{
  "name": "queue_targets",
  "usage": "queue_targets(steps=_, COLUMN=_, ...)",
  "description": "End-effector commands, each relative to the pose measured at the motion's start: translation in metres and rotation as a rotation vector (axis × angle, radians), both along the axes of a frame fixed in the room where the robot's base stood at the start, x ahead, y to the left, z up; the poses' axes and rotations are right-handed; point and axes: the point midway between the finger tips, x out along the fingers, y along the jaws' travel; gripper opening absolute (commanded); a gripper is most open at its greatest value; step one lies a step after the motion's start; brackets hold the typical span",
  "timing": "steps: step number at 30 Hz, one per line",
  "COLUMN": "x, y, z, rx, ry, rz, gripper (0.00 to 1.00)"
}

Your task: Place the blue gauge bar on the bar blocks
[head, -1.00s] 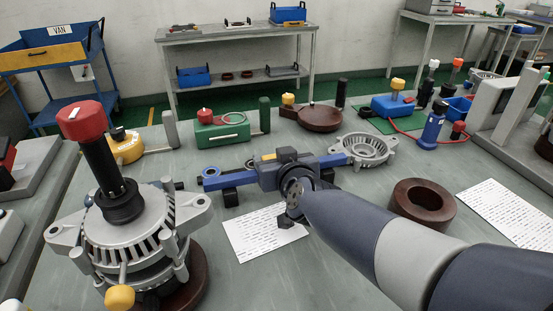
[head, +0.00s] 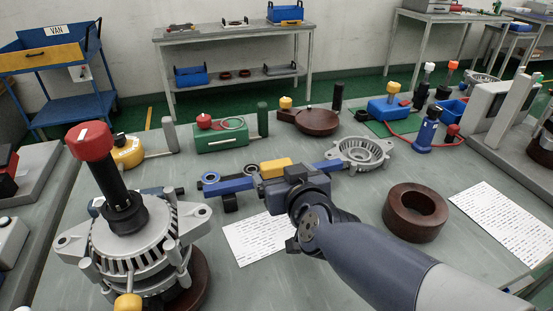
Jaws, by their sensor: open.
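The blue gauge bar (head: 236,186) lies across the middle of the table, with a ring at its left end and a yellow grip (head: 277,168) at its middle. Its left part rests on a black bar block (head: 230,203). The block under its right part is hidden behind my gripper. My gripper (head: 268,187) is open, on the near side of the yellow grip, and appears apart from it. Its fingertips are mostly hidden by its own body.
A grey alternator with a red-topped black tool (head: 92,142) stands at the left front. A grey housing (head: 362,152) sits close to the bar's right end. A brown ring (head: 415,212) and white sheets (head: 258,238) lie nearby. Green and blue fixtures line the back.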

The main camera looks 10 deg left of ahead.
Motion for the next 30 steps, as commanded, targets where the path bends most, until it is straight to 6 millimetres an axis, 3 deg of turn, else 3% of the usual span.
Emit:
queue_targets(steps=3, x=-0.019, y=-0.012, z=0.013, rx=0.000, ry=-0.002, rz=0.001, gripper=0.85)
queue_targets(steps=10, x=-0.042, y=-0.025, z=0.018, rx=-0.001, ry=0.000, rz=0.001, gripper=0.85)
queue_targets(steps=30, x=-0.047, y=-0.029, z=0.017, rx=-0.001, ry=0.000, rz=0.000, gripper=0.85)
